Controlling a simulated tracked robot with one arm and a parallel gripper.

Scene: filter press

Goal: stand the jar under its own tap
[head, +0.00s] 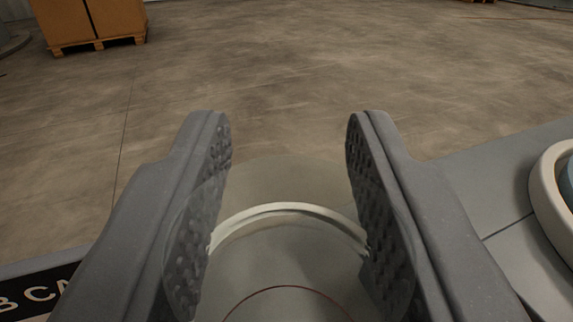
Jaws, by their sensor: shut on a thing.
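My gripper (288,135) fills the lower middle of the head view. Its two grey fingers with studded pads are closed on the sides of a clear jar (285,185). The jar is see-through, with a pale curved band (287,209) and a thin reddish ring lower down in it. Its lower part is cut off by the bottom edge of the picture. I cannot tell whether it rests on anything. No tap shows in this view.
A grey surface (490,185) lies at the right, with a cream-rimmed round thing (548,190) cut off by the edge. A dark label with white letters (35,295) is at the lower left. Brown boxes on a pallet (92,22) stand far left. The concrete floor (300,60) ahead is clear.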

